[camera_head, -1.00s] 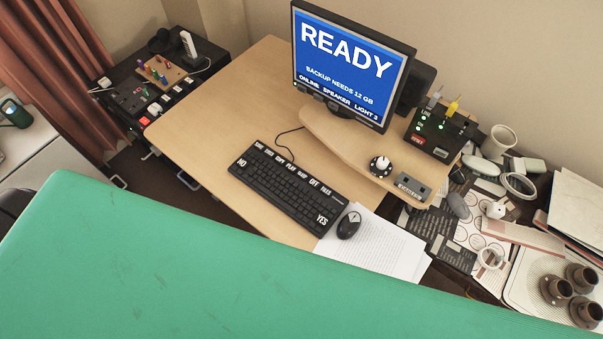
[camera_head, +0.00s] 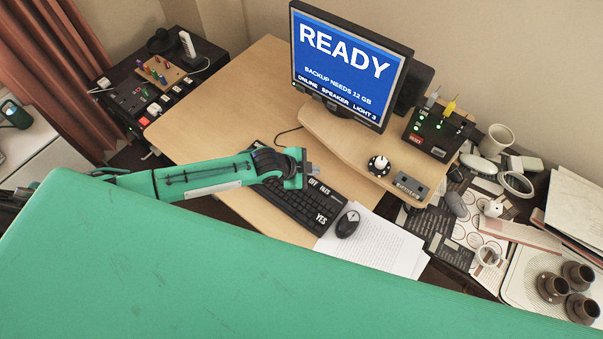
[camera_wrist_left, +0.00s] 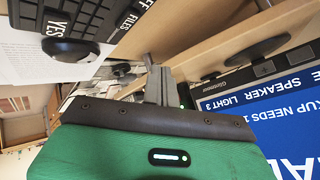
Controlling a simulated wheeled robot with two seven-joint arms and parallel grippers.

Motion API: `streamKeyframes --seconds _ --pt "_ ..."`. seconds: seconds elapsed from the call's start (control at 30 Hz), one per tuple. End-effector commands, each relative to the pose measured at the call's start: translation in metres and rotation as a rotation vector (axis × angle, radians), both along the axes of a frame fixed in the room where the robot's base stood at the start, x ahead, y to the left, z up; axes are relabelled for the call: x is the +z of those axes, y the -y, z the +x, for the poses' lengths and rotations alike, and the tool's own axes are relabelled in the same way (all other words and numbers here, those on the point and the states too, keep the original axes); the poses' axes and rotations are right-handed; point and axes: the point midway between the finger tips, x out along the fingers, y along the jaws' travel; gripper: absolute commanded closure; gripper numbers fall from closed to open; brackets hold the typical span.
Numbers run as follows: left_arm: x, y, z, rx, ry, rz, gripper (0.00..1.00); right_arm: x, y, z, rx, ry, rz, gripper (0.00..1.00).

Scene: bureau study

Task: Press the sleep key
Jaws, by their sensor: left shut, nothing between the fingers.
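The black keyboard (camera_head: 300,207) lies on the wooden desk, with white-lettered keys along its far edge and a large YES key (camera_head: 321,218). The OFF and FILES labels show; the arm covers the left part of the row, and I cannot read a sleep label. My left gripper (camera_head: 313,169) is over the keyboard's far edge, pointing right, shut and empty. Its height above the keys is unclear. In the left wrist view its closed grey fingers (camera_wrist_left: 157,82) stand against the desk, with the keyboard (camera_wrist_left: 85,14) at upper left. My right gripper is not in view.
The monitor (camera_head: 350,62) reads READY and stands on a raised shelf behind the keyboard. A mouse (camera_head: 348,224) and papers (camera_head: 375,248) lie at the keyboard's right. A knob (camera_head: 379,165) and a switch box (camera_head: 437,130) are farther right. The desk's left part is clear.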

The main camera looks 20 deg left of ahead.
Motion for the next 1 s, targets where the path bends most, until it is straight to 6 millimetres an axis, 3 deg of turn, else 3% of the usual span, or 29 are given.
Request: streamKeyframes --seconds 0.1,0.3,0.77,1.0 --pt "0.007 -0.027 0.018 -0.059 0.049 0.047 1.0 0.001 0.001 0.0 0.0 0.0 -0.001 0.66" --pt "0.012 -0.052 0.03 -0.102 0.084 0.082 1.0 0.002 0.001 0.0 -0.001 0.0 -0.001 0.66" --pt "0.012 -0.056 0.031 -0.108 0.088 0.086 1.0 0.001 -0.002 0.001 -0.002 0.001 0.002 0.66" --pt "-0.003 -0.056 0.031 -0.108 0.088 0.086 1.0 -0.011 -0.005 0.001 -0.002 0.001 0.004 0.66"
